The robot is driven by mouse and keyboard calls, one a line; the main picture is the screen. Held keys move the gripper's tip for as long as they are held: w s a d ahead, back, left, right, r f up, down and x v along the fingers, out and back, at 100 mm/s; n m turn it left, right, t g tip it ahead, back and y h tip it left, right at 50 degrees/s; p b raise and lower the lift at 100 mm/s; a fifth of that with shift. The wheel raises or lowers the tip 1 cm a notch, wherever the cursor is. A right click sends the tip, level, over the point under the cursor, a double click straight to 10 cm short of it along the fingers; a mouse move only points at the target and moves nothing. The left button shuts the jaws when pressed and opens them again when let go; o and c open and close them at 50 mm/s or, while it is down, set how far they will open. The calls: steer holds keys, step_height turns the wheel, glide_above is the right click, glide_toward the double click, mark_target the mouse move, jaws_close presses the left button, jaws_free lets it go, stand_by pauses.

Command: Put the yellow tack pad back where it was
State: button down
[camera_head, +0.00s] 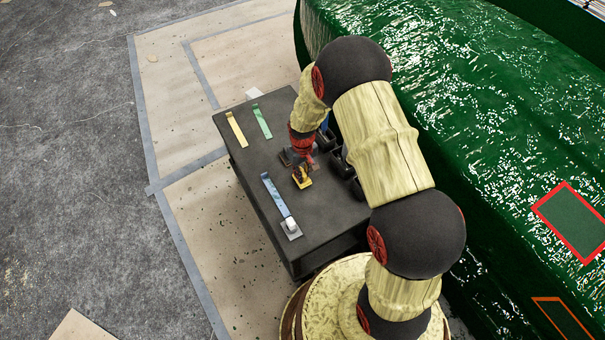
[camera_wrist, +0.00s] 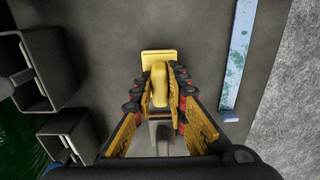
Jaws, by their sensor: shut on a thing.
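The yellow tack pad (camera_head: 304,182) is at my gripper (camera_head: 301,170) over the middle of the dark table. In the wrist view the pad shows a flat yellow plate (camera_wrist: 160,57) and a rounded yellow grip. My gripper (camera_wrist: 161,84) is shut on that grip, with a finger on each side. The plate sticks out beyond the fingertips. I cannot tell whether the plate touches the tabletop or hangs just above it. A grey piece (camera_wrist: 160,132) shows between the fingers, partly hidden.
On the dark table (camera_head: 252,178) lie a yellow strip (camera_head: 236,129), a green strip (camera_head: 262,121) and a blue strip (camera_head: 273,194). A grey pad with a white grip (camera_head: 291,228) touches the blue strip's end. Black open boxes (camera_wrist: 47,75) line the table's hull side. The green hull (camera_head: 480,110) rises beyond.

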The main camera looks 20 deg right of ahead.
steer(key=shift+f, duration=0.15)
steer(key=c, duration=1.8)
jaws_free()
steer(key=shift+o, duration=0.2)
step_height(320, 180, up, 13)
steer(key=p, duration=0.5)
step_height(320, 180, up, 13)
steer(key=t, duration=0.1)
glide_above(304, 176)
steer(key=s+r+m+t, duration=0.15)
steer(key=s+r, duration=0.35)
steer(key=r, duration=0.6)
steer(key=s+r+t, duration=0.1)
steer(key=s+r, duration=0.4)
steer(key=s, duration=0.4)
steer(key=s+r+t, duration=0.2)
steer(key=s+r, duration=0.4)
steer(key=s, duration=0.2)
steer(key=shift+s+r+m, duration=0.2)
steer(key=shift+s+m, duration=0.15)
steer(key=shift+s, duration=0.05)
